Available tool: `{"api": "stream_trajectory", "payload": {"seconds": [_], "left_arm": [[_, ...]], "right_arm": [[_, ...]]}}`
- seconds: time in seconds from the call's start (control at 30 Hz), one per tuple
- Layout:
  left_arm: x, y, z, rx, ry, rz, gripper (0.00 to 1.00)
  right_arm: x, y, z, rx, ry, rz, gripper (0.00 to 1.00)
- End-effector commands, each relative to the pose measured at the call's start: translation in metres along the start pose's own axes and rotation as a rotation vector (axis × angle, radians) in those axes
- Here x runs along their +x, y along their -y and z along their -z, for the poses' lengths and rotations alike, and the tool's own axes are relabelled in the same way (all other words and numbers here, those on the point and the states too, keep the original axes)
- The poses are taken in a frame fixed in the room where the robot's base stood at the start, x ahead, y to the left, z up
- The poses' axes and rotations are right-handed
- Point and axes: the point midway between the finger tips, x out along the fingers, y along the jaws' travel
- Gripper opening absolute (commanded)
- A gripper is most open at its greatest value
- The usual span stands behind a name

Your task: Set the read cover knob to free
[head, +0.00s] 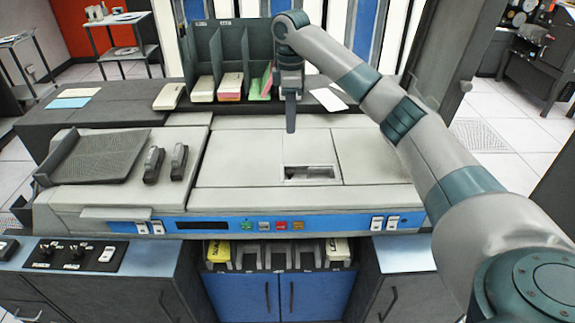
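A grey punch-card machine (255,158) stands in front of me. Two dark knobs (75,251) sit on a black panel at the lower left. Two black upright handles (153,164) stand on the machine's top beside the sloped dark tray. My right gripper (291,128) points down above the back of the machine's top, behind the recessed opening. Its fingers show as one narrow dark piece, so any gap is hidden. My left gripper is out of view.
A dark rack (205,58) with card decks stands behind the machine. The sloped tray (95,158) is at the left. A blue front strip (340,226) carries coloured buttons and white switches. The machine's flat top between handles and opening is clear.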

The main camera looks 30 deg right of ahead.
Motion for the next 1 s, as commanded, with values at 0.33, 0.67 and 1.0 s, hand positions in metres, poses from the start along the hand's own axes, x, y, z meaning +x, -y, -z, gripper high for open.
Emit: {"api": "stream_trajectory", "payload": {"seconds": [0.33,0.67,1.0], "left_arm": [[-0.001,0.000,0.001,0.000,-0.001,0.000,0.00],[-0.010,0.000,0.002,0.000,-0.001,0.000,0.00],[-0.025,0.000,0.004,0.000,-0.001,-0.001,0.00]], "right_arm": [[0.006,0.000,0.000,0.000,-0.001,0.000,0.26],[0.046,0.000,0.000,0.001,0.002,0.002,0.26],[0.107,0.001,-0.001,0.001,0.003,0.003,0.26]]}}
